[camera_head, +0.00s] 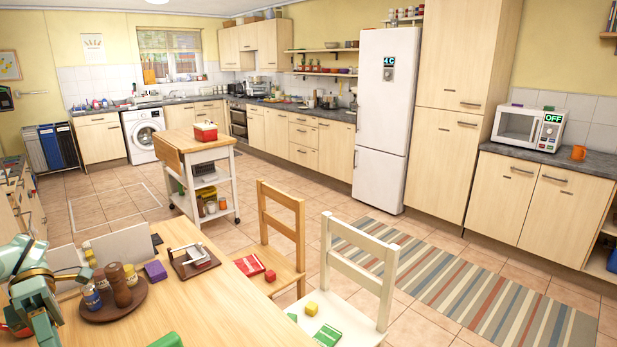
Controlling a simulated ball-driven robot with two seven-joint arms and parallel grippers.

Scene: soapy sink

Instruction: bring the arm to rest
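My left arm (38,296), teal and white with tan joints, comes in at the lower left edge over the wooden table (215,312). Its links show, but its fingers cannot be made out, so I cannot tell whether that gripper is open or shut. It is to the left of a round brown tray (118,311) with jars and a brown shaker on it. My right arm and gripper are not in view. The sink counter (175,100) is far off under the window; any suds in it are too small to tell.
A pale wooden chair (282,225) and a white chair (356,270) stand at the table's right side, with small packs and blocks on their seats. A wheeled trolley (200,170) stands beyond. The striped rug (470,290) and the tiles around it are clear.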

